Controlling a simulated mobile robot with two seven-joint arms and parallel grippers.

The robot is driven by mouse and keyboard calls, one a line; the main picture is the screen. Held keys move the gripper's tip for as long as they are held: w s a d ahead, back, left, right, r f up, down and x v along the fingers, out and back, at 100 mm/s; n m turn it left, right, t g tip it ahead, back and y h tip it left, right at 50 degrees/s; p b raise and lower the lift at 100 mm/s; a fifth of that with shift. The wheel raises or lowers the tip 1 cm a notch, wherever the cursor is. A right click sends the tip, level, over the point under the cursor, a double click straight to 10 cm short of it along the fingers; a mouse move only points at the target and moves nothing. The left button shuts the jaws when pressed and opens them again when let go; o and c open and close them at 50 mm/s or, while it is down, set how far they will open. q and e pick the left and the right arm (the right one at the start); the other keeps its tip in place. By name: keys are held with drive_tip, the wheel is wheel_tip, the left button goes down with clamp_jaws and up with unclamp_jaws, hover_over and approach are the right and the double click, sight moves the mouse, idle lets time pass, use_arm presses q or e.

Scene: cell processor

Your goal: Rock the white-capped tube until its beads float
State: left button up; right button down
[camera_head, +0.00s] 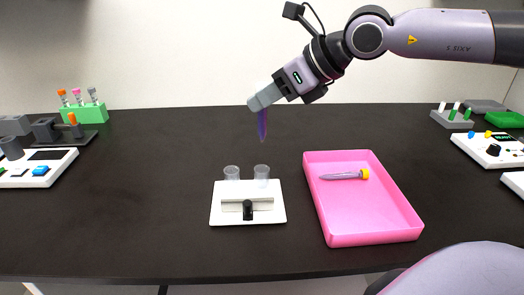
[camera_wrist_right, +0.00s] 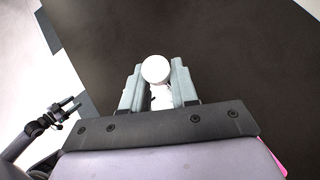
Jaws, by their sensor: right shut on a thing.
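My right gripper (camera_head: 256,103) is shut on the white-capped tube (camera_head: 262,125) and holds it in the air above the back middle of the table. In the head view the tube's purple body hangs below the fingers, close to upright, and its cap is hidden. In the right wrist view the round white cap (camera_wrist_right: 155,69) shows between the two fingers of the right gripper (camera_wrist_right: 157,90). Single beads cannot be made out in the tube.
A white base with two clear cups (camera_head: 247,213) stands below on the black table. A pink tray (camera_head: 372,215) to its right holds a yellow-capped tube (camera_head: 345,176). A green rack (camera_head: 84,114) is at the back left, a grey rack (camera_head: 452,119) at the back right.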

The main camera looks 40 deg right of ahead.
wheel_tip(320, 180, up, 10)
drive_tip(key=p, duration=0.6)
drive_tip(key=shift+r, duration=0.15)
